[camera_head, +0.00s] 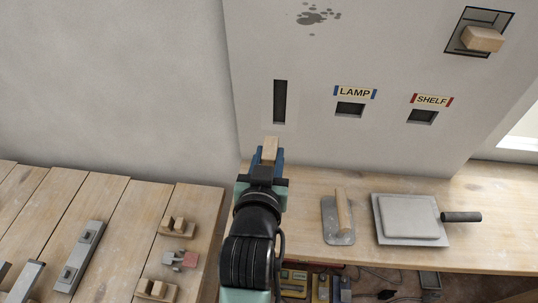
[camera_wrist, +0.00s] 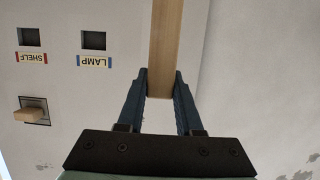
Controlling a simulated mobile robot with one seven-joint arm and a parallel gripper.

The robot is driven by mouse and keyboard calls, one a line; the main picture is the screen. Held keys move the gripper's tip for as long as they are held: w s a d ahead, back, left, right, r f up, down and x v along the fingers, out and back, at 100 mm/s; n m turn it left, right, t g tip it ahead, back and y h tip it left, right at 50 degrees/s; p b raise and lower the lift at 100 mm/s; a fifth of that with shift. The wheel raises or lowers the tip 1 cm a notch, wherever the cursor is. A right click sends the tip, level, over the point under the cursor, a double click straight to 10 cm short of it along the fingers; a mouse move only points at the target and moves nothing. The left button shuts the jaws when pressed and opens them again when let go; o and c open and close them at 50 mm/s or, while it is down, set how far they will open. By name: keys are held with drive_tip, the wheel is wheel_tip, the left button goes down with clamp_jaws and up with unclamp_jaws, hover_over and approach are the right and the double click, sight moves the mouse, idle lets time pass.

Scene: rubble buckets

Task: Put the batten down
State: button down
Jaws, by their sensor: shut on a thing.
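The batten (camera_head: 270,149) is a pale wooden strip held in my gripper (camera_head: 266,160), in front of the wall and above the back of the bench. In the wrist view the batten (camera_wrist: 165,50) runs out of the top of the picture. There the blue fingers of my gripper (camera_wrist: 163,83) close on its near end from both sides. In the head view most of the batten's length is hidden or foreshortened.
A wall slot (camera_head: 280,102), LAMP opening (camera_head: 350,109) and SHELF opening (camera_head: 422,116) are ahead. A wood block (camera_head: 483,39) sticks out of an upper-right recess. A float (camera_head: 338,219) and a hawk with plaster (camera_head: 410,218) lie on the right bench (camera_head: 480,256).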

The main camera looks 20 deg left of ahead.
drive_tip(key=s+d+f+m+h, duration=0.1)
drive_tip(key=s+d+f+h, duration=0.1)
drive_tip(key=s+d+f, duration=0.3)
drive_tip(key=s+d+f+m+h, duration=0.2)
drive_tip(key=s+d+f, duration=0.4)
drive_tip(key=d+f, duration=0.4)
wheel_tip(320, 180, down, 4)
drive_tip(key=shift+d+r+t, duration=0.1)
drive_tip(key=shift+d+t, duration=0.05)
drive_tip(key=shift+t, duration=0.15)
